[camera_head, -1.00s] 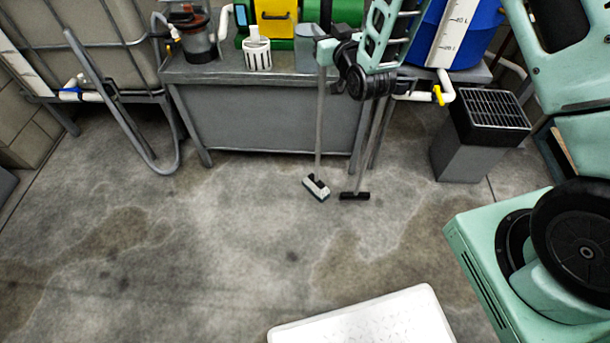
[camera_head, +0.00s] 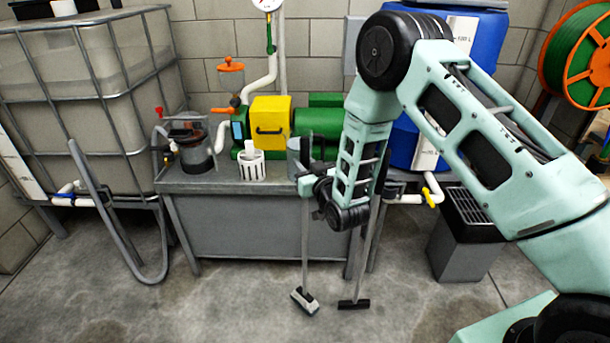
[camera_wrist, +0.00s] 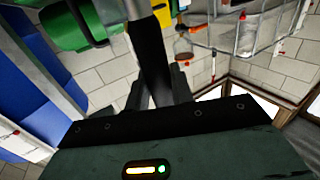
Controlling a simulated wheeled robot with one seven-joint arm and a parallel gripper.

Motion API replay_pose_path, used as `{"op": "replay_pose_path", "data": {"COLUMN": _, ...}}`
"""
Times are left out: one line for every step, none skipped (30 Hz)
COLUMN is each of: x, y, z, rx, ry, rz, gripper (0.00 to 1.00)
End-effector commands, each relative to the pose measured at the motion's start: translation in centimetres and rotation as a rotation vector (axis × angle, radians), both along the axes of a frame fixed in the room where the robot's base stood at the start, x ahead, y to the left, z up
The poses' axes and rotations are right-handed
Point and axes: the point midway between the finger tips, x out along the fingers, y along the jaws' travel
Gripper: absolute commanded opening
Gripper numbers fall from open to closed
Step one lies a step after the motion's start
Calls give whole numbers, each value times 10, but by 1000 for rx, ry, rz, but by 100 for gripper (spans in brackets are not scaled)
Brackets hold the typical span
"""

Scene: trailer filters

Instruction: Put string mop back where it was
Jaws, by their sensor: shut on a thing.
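My gripper (camera_head: 308,186) is shut on a long upright pole in front of the grey bench. The pole has a black grip at its top and a pale block-shaped head (camera_head: 305,300) at the bottom; I take this as the string mop, though no strings can be made out. I cannot tell whether its head touches the floor. In the wrist view, the dark handle (camera_wrist: 153,55) runs up between my fingers. A second pole with a flat black head (camera_head: 353,304) stands just to the right, leaning near the bench's right end, partly hidden by my arm.
The grey bench (camera_head: 250,230) carries a green pump with a yellow box (camera_head: 270,122) and a white slotted cup (camera_head: 252,166). A caged tank (camera_head: 80,100) stands left. A blue barrel (camera_head: 405,150) and a grey bin (camera_head: 462,250) are right. The front floor is clear.

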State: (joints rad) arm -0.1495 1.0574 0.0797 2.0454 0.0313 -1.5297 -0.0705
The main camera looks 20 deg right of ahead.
Motion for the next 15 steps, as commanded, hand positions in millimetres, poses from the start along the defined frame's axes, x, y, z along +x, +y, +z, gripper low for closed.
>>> {"op": "replay_pose_path", "data": {"x": 0, "y": 0, "z": -8, "rx": 0, "ry": 0, "rz": 0, "gripper": 0}}
{"op": "replay_pose_path", "data": {"x": 0, "y": 0, "z": -13, "rx": 0, "ry": 0, "rz": 0, "gripper": 0}}
{"op": "replay_pose_path", "data": {"x": 0, "y": 0, "z": -18, "rx": 0, "ry": 0, "rz": 0, "gripper": 0}}
{"op": "replay_pose_path", "data": {"x": 0, "y": 0, "z": -22, "rx": 0, "ry": 0, "rz": 0, "gripper": 0}}
{"op": "replay_pose_path", "data": {"x": 0, "y": 0, "z": -25, "rx": 0, "ry": -1, "rz": 0, "gripper": 0}}
{"op": "replay_pose_path", "data": {"x": 0, "y": 0, "z": -27, "rx": 0, "ry": -1, "rz": 0, "gripper": 0}}
{"op": "replay_pose_path", "data": {"x": 0, "y": 0, "z": -28, "rx": 0, "ry": -2, "rz": 0, "gripper": 0}}
{"op": "replay_pose_path", "data": {"x": 0, "y": 0, "z": -28, "rx": 0, "ry": -2, "rz": 0, "gripper": 0}}
{"op": "replay_pose_path", "data": {"x": 0, "y": 0, "z": -28, "rx": 0, "ry": -2, "rz": 0, "gripper": 0}}
{"op": "replay_pose_path", "data": {"x": 0, "y": 0, "z": -27, "rx": 0, "ry": -3, "rz": 0, "gripper": 0}}
{"op": "replay_pose_path", "data": {"x": 0, "y": 0, "z": -27, "rx": 0, "ry": -3, "rz": 0, "gripper": 0}}
{"op": "replay_pose_path", "data": {"x": 0, "y": 0, "z": -27, "rx": 0, "ry": -3, "rz": 0, "gripper": 0}}
{"op": "replay_pose_path", "data": {"x": 0, "y": 0, "z": -27, "rx": 0, "ry": -2, "rz": 0, "gripper": 0}}
{"op": "replay_pose_path", "data": {"x": 0, "y": 0, "z": -28, "rx": 0, "ry": -2, "rz": 0, "gripper": 0}}
{"op": "replay_pose_path", "data": {"x": 0, "y": 0, "z": -29, "rx": 0, "ry": -2, "rz": 0, "gripper": 0}}
